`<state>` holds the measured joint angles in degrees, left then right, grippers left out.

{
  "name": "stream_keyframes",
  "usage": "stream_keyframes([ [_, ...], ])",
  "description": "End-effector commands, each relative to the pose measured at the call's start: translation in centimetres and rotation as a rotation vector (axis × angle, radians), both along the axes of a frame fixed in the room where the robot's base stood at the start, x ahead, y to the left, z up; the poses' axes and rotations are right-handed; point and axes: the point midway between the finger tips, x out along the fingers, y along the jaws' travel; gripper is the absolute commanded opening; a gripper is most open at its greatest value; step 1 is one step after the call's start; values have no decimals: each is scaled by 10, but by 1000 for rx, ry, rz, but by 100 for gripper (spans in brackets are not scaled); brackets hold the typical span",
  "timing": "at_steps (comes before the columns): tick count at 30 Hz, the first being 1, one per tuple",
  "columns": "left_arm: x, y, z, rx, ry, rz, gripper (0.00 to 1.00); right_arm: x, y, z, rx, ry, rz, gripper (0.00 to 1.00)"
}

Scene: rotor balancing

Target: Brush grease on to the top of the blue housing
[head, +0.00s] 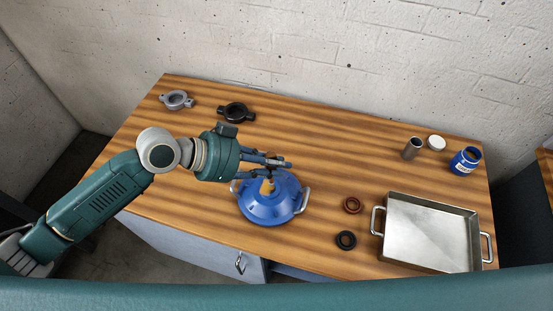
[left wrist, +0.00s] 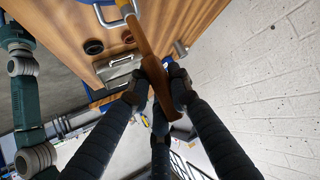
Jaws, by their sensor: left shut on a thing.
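The blue housing (head: 265,210), a domed body with metal handles on both sides, stands near the front middle of the table. My left gripper (head: 272,163) is above it, shut on a brush. The brush's tan lower part (head: 267,187) points down over the top of the housing; I cannot tell whether it touches. In the left wrist view the brown brush handle (left wrist: 148,58) runs between the fingers (left wrist: 160,88), and a blue edge of the housing shows at the top. My right gripper is not seen.
A metal tray (head: 388,254) with handles is at the front right. A brown ring (head: 352,204) and a black ring (head: 345,240) lie beside it. A metal cylinder (head: 411,149) and white lid (head: 436,142) are behind. A grey (head: 176,99) and a black fitting (head: 237,112) lie at the back left.

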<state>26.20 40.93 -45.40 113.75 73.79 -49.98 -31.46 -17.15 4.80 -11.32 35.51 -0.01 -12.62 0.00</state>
Motion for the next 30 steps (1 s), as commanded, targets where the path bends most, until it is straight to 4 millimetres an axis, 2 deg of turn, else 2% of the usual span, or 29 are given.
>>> stream_keyframes([
  [3,-2,1,-6,0,-1,0,0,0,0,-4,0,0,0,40],
  [14,-2,1,-6,0,-1,-1,0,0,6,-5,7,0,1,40],
  [24,-2,0,-25,0,-1,-1,0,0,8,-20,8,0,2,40],
  [30,-2,0,-27,-1,-1,-1,0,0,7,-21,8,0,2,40],
])
